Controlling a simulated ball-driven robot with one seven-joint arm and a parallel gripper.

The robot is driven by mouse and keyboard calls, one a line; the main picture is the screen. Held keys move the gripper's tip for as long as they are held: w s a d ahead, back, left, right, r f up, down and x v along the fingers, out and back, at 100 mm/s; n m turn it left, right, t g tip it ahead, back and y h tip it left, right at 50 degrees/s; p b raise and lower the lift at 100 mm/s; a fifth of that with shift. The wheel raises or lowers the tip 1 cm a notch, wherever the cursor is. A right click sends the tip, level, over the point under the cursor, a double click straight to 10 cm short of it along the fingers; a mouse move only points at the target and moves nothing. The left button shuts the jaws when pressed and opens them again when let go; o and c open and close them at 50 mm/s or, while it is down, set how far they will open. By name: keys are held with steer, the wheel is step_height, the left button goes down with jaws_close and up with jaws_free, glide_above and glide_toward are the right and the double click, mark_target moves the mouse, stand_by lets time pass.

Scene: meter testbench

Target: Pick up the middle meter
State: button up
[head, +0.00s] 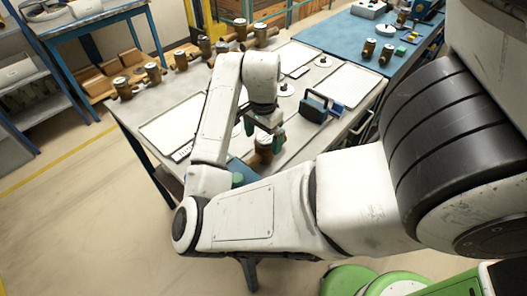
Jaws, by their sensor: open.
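Several brown meters with pale round tops stand along the far and left edges of the grey bench (330,128), such as one at the left end (123,88) and one farther back (206,47). Another brown meter (265,150) stands near the bench's front, directly under my gripper (264,132). My gripper points down with green-tipped fingers apart, around or just above this meter's top; I cannot tell if they touch it. My arm hides part of the bench. Which meter is the middle one is unclear.
White trays (345,84) and a dark blue box with a handle (318,107) lie right of my gripper. A blue-topped bench (340,32) behind right carries two more meters (369,47) and small parts. The floor at left is clear.

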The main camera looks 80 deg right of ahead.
steer(key=shift+s+f+b, duration=0.15)
steer(key=shift+f+b, duration=0.15)
steer(key=shift+f, duration=1.05)
steer(key=shift+s+f+b, duration=0.1)
steer(key=shift+f+b, duration=0.15)
steer(key=shift+f, duration=1.05)
steer(key=shift+a, duration=0.1)
steer(key=c, duration=1.6)
jaws_close()
steer(key=shift+r, duration=0.1)
